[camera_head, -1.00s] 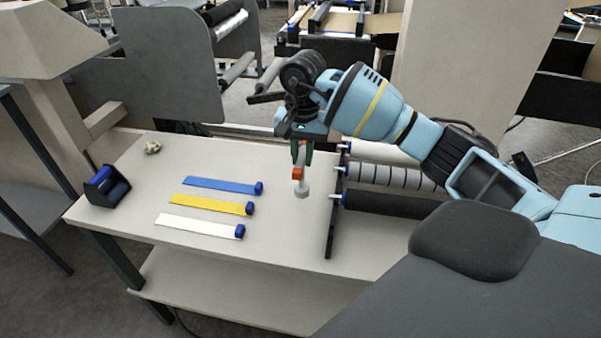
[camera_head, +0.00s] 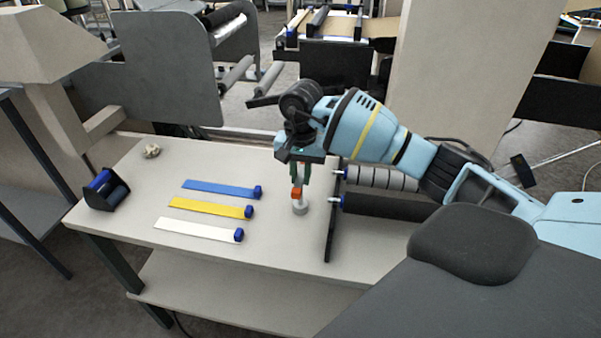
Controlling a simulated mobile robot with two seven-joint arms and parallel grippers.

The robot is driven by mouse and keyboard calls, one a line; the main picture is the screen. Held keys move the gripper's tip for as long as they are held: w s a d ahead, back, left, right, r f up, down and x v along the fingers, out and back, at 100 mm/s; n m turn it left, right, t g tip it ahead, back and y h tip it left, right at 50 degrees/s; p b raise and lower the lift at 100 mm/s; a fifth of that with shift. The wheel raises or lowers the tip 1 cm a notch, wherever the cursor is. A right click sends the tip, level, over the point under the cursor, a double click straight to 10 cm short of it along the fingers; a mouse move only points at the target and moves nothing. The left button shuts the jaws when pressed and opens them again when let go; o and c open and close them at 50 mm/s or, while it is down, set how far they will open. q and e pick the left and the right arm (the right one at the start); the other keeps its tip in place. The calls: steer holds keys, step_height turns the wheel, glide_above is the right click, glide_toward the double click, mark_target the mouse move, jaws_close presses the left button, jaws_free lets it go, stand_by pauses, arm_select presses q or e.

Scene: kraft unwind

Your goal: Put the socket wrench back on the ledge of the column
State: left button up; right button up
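My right gripper (camera_head: 299,183) points down over the right part of the table (camera_head: 180,247). Its fingers are shut on the top of a small upright tool with an orange-red part and a grey round lower end (camera_head: 300,207). This looks like the socket wrench, but it is too small to be sure. Its lower end is at or very close to the table top; I cannot tell whether it touches. A beige column (camera_head: 62,130) stands at the left with a ledge-like arm (camera_head: 104,121). Another wide beige column (camera_head: 455,85) stands at the back right. My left gripper is not in view.
Blue (camera_head: 215,188), yellow (camera_head: 205,207) and white (camera_head: 195,228) strips lie left of my gripper. A black holder with a blue roll (camera_head: 104,188) and a crumpled lump (camera_head: 152,151) are farther left. Dark rollers (camera_head: 390,203) extend right of a black plate (camera_head: 331,225).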

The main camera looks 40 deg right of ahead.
steer(key=o, duration=0.5)
steer(key=shift+c, duration=0.2)
step_height(320, 180, up, 12)
stand_by(0.5)
